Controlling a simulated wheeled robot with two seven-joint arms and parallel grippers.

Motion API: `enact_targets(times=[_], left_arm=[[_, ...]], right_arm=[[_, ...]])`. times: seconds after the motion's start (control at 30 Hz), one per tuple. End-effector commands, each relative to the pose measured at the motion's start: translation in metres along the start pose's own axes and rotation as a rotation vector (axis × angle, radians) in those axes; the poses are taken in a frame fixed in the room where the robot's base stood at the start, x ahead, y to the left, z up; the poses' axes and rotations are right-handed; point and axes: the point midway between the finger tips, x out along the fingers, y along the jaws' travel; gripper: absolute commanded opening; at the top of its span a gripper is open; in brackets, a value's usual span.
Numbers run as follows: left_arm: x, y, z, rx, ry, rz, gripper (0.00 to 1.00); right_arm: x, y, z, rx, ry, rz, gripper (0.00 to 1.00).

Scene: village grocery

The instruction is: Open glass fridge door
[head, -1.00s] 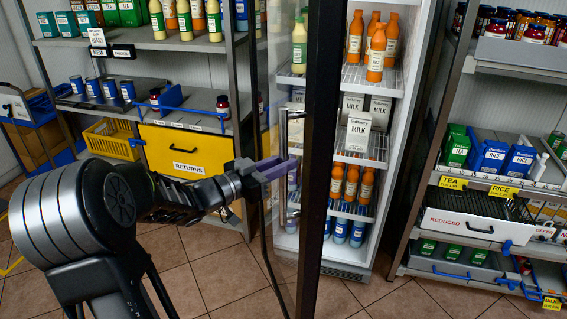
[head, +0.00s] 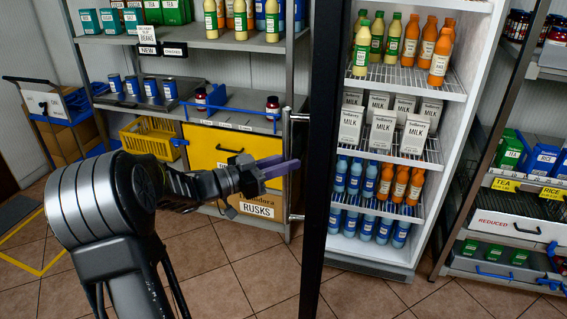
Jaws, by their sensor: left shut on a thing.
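The glass fridge door stands open and its dark frame (head: 330,130) runs upright through the middle of the view. Its vertical metal handle (head: 287,202) is on the left side of the door. My left gripper (head: 279,168), with purple-grey fingers, is shut on the handle around its mid-height; the exact contact between the fingers is partly hidden. The fridge (head: 449,130) is open to the right of the door frame, showing shelves of bottles, milk cartons and blue containers. My right gripper is not in view.
A grey shelf unit (head: 190,44) with a yellow drawer (head: 215,147) stands behind my left arm. A yellow crate (head: 150,138) is on its lower shelf. Another shelf unit (head: 515,228) stands right of the fridge. Tiled floor (head: 230,262) in front is clear.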

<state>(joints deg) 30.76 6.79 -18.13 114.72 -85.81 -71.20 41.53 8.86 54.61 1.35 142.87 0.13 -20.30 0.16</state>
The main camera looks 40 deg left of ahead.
Motion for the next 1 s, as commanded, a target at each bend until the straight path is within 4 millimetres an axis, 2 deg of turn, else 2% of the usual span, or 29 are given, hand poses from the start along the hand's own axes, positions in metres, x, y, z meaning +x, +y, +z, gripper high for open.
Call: enact_targets(times=[0.17, 0.2, 0.43, 0.77, 1.0], left_arm=[[0.001, -0.002, -0.004, 0.004, 0.006, -0.005, 0.00], [0.000, -0.002, -0.004, 0.005, 0.006, -0.006, 0.22], [0.000, -0.002, -0.003, 0.004, 0.004, -0.005, 0.41], [-0.003, -0.002, -0.001, 0.003, 0.002, -0.005, 0.41], [-0.032, -0.002, 0.000, 0.005, 0.003, -0.007, 0.41]], right_arm=[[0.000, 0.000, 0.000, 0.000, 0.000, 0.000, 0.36], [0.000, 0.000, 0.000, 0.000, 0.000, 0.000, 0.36], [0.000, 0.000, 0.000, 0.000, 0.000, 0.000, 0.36], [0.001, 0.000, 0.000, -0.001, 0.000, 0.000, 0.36], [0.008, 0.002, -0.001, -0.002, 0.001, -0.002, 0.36]])
